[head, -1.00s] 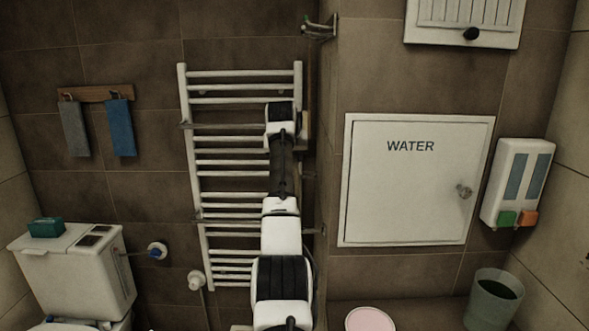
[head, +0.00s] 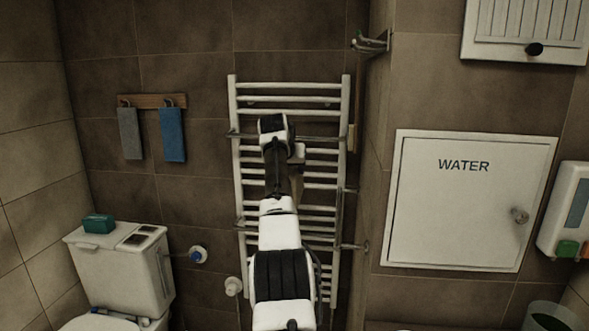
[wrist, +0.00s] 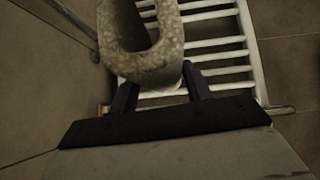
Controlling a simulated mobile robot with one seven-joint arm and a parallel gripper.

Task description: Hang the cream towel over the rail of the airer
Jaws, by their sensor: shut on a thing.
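The airer looks like the white ladder-like rack (head: 233,180) on the back wall in the head view, with several horizontal bars and darker metal rails across its front. In the wrist view the white rack (wrist: 250,50) lies beyond my gripper. My gripper (wrist: 160,88) is shut on a mottled cream-grey folded piece, the towel (wrist: 155,62), which forms a U-shaped loop. In the head view my arm covers the middle of the rack and hides most of the gripper and towel. I cannot tell whether the towel touches a rail.
A wooden hook board (head: 152,101) with a grey cloth (head: 130,133) and a blue cloth (head: 173,135) hangs at the left. A toilet (head: 120,270) stands below it. A wall corner and a WATER cabinet (head: 465,215) are right of the rack.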

